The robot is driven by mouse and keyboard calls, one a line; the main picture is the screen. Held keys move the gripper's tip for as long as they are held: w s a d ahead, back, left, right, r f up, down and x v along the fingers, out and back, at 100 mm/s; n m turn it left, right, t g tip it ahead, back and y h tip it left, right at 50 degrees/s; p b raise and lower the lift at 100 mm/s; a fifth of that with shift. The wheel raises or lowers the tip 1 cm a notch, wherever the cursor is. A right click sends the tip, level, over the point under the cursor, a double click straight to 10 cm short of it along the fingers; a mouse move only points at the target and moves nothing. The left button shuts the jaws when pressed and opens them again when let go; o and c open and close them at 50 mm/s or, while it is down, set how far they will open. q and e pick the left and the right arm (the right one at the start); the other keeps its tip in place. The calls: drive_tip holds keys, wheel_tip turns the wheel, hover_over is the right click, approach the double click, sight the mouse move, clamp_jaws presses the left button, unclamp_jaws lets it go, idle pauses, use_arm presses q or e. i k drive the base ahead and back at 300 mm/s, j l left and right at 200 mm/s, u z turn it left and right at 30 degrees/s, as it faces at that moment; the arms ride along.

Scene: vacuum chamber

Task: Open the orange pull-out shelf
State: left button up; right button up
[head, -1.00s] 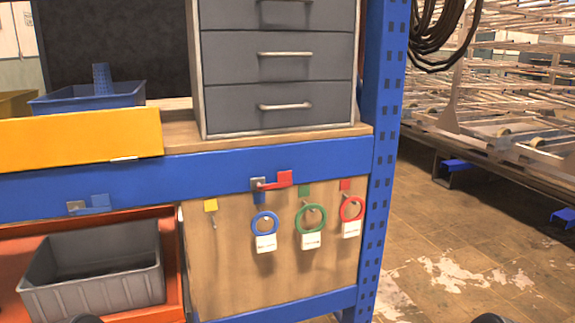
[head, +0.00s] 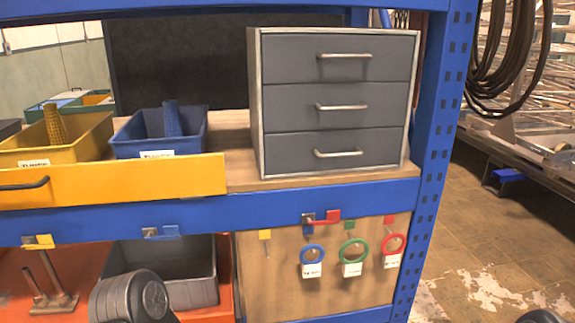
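An orange-red shelf (head: 75,253) lies below the blue bench rail at lower left, with a grey bin (head: 190,257) on it. Its front edge is mostly hidden or out of frame, so I cannot tell how far it is out. A yellow-orange front panel (head: 130,184) with a black handle (head: 24,184) sits higher, just above the blue rail. A dark grey rounded link of my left arm stands in front of the bin. A small dark part of my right arm shows at the bottom right edge. Neither gripper's fingers are in view.
A grey drawer cabinet (head: 335,100) stands on the wooden bench top, beside a blue bin (head: 160,132) and a yellow bin (head: 60,140). Coloured key rings (head: 353,251) hang on the wooden panel.

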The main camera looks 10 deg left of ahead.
sight(78, 267)
drive_tip(key=u, duration=1.8)
drive_tip(key=i+j+z, duration=0.2)
drive_tip(key=i, duration=0.2)
drive_tip(key=i+j+z, duration=0.25)
drive_tip(key=i, duration=0.15)
drive_tip(key=i+l, duration=0.05)
drive_tip(key=l, duration=0.05)
